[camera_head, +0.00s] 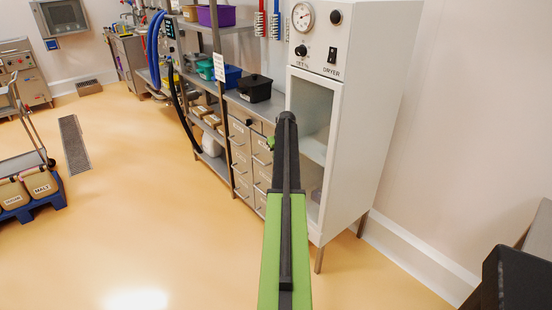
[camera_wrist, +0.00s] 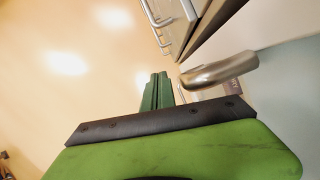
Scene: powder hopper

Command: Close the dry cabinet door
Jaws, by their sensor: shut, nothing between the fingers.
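The dry cabinet (camera_head: 365,110) is a tall white unit marked DRYER, right of centre in the head view. Its glass-paned door (camera_head: 315,75) is on the front face, partly hidden behind my arm. I cannot tell for sure whether the door stands flush or slightly ajar. In the wrist view a rounded metal handle (camera_wrist: 220,70) stands out from a pale grey panel (camera_wrist: 290,85), apparently the door. My gripper (camera_wrist: 155,92) is shut and empty, just left of the handle, with no clear contact. In the head view only a green bit of my gripper (camera_head: 270,143) shows beside the arm's end.
A steel bench with drawers (camera_head: 241,160) stands left of the cabinet, with a black bin (camera_head: 255,88) on top. Drawer handles (camera_wrist: 157,15) show close by in the wrist view. A blue cart (camera_head: 30,203) is far left. The floor (camera_head: 140,220) between is clear.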

